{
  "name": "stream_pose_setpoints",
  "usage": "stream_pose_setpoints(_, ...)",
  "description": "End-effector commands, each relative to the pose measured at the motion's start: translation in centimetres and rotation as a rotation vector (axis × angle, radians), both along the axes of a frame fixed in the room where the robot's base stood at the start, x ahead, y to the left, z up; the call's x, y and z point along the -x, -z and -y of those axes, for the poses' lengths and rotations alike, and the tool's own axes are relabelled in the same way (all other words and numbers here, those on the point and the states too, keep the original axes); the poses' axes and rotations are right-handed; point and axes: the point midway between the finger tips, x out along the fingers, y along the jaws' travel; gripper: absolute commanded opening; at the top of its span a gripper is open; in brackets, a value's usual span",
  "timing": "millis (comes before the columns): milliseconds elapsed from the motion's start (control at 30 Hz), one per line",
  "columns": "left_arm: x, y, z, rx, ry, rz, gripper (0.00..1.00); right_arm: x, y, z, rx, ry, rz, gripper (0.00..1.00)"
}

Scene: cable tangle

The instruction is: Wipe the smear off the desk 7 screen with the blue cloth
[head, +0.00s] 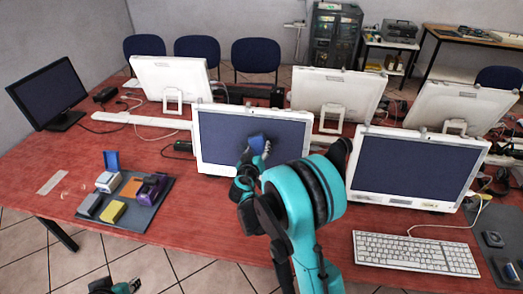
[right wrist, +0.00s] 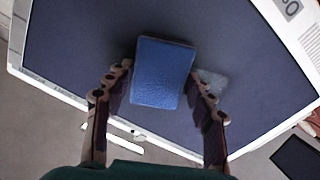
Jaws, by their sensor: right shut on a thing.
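The blue cloth (head: 257,143) looks like a thick folded pad. My right gripper (head: 250,160) is shut on it, in front of the white-framed middle screen (head: 222,135). In the right wrist view the cloth (right wrist: 163,72) sits between the two fingers, over the dark screen (right wrist: 70,45). Whether it touches the glass I cannot tell. A pale grey smear (right wrist: 213,82) shows on the screen just right of the cloth, partly behind the right finger. My left gripper (head: 115,287) is low at the bottom edge, cut off by the frame; its jaws are unclear.
A grey mat (head: 135,218) at left holds several small blocks and a blue item. A second white-framed screen (head: 415,170) stands close on the right, with a keyboard (head: 415,252) before it. More monitors stand behind. The red desktop (head: 205,215) between mat and arm is clear.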

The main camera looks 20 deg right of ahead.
Motion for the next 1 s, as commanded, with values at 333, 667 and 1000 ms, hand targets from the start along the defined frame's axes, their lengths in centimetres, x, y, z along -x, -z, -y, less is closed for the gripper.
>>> stream_pose_setpoints(333,0.0,1.2,0.0,0.000,0.000,0.000,0.28,-1.5,1.1,-2.4,-0.001,-0.002,0.000,0.31)
stream_pose_setpoints(667,0.0,1.9,0.0,0.000,0.000,0.000,0.28,-2.2,1.7,-3.8,-0.001,-0.003,0.000,0.31)
stream_pose_setpoints(1000,0.0,2.5,0.0,0.000,0.000,0.000,0.28,-3.1,2.2,-5.5,0.000,-0.001,0.000,0.31)
